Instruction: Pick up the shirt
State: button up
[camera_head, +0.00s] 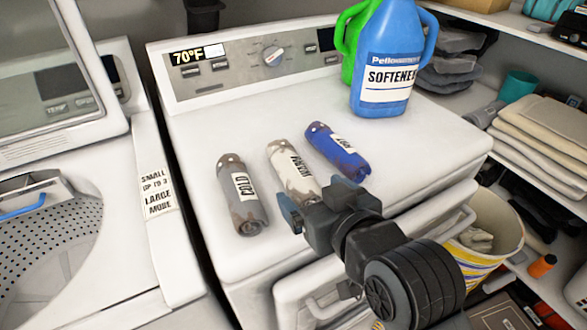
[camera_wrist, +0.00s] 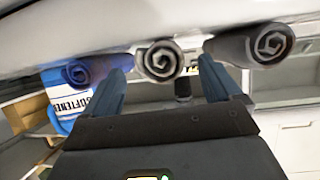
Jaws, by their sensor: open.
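Three rolled cloths that look like rolled shirts lie side by side on the white dryer top. The grey-brown roll (camera_head: 228,178) is labelled COLD, the white and brown roll (camera_head: 283,157) WARM, and the blue roll (camera_head: 322,137) HOT. My gripper (camera_head: 314,203) is open at the near end of the white roll, partly covering that end in the head view. In the wrist view my gripper (camera_wrist: 164,72) has the white roll's spiral end (camera_wrist: 161,61) between its fingertips. The blue roll (camera_wrist: 84,72) and grey roll (camera_wrist: 268,46) are outside the fingers. Contact cannot be told.
A blue softener bottle (camera_head: 392,62) and a green bottle (camera_head: 350,35) stand at the dryer's back right. A washer with an open lid (camera_head: 50,75) is at left. Shelves with folded cloths (camera_head: 545,135) and a striped bucket (camera_head: 490,225) are at right.

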aim_at(301, 184)
jog(key=x, duration=0.4)
jog(key=shift+w+a, duration=0.1)
jog(key=shift+a, duration=0.15)
jog(key=shift+r, duration=0.1)
jog(key=c, duration=1.2)
jog(key=shift+o, duration=0.2)
jog(key=shift+r, duration=0.1)
